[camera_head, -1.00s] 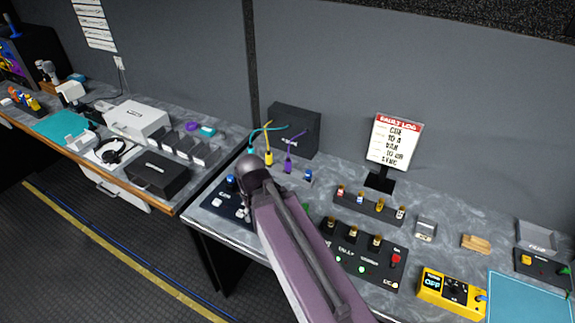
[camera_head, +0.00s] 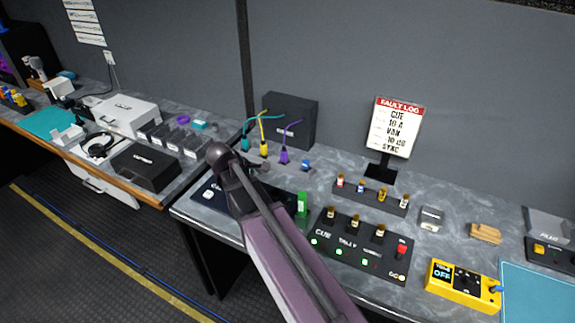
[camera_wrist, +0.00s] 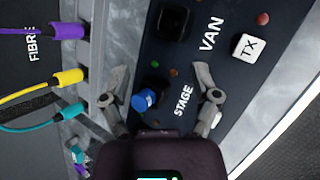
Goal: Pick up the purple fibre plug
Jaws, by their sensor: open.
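The purple fibre plug (camera_head: 284,156) stands on the bench in front of a black box, with its purple cable running up and back. In the wrist view the purple plug (camera_wrist: 68,31) is at the upper left, outside the fingers and beside the FIBRE lettering. My gripper (camera_wrist: 161,80) is open and empty, its fingers over a dark panel marked STAGE and VAN. A blue-capped connector (camera_wrist: 145,99) shows between the fingers; I cannot tell its distance. My arm hides most of the gripper in the head view.
A yellow plug (camera_head: 264,148) and a teal plug (camera_head: 245,144) stand close left of the purple one. The black box (camera_head: 292,118) is behind them. A small blue-topped piece (camera_head: 305,165) and a green block (camera_head: 302,204) are to the right. A button panel (camera_head: 355,243) is nearer.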

